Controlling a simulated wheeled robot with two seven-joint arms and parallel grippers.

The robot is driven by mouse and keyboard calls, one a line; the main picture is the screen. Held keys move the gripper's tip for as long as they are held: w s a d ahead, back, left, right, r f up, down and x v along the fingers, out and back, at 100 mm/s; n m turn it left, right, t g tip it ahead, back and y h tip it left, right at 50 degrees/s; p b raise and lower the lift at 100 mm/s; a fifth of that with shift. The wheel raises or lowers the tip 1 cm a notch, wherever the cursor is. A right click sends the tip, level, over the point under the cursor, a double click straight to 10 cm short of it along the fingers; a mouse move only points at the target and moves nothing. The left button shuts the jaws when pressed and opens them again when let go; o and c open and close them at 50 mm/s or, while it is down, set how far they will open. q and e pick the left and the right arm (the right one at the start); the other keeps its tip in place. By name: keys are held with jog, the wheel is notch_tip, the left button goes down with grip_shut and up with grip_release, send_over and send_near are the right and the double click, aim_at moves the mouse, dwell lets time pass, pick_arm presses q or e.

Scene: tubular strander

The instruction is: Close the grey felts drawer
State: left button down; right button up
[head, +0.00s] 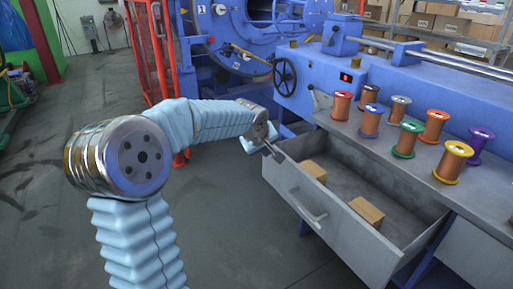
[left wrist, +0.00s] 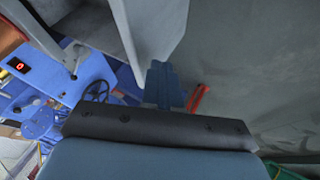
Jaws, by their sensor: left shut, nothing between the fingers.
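The grey felts drawer (head: 345,240) stands pulled out under the grey worktop, with a bar handle (head: 307,208) on its front. Two small cardboard boxes (head: 367,210) (head: 313,171) lie inside it. My left gripper (head: 275,154) is shut and empty at the drawer's far left front corner, close to the top edge of the front panel. Whether it touches the panel I cannot tell. In the left wrist view a grey panel (left wrist: 150,25), apparently the drawer, fills the top middle. My right gripper is in neither view.
Several wire spools (head: 370,120) stand on the worktop (head: 345,128) above the drawer. The blue strander with a black handwheel (head: 285,77) is behind. A red guard frame (head: 148,50) stands back left. The floor (head: 235,225) before the drawer is clear.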

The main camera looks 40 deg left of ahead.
pick_arm(q)
jog(key=shift+w+d, duration=0.25)
jog(key=shift+w, duration=0.4)
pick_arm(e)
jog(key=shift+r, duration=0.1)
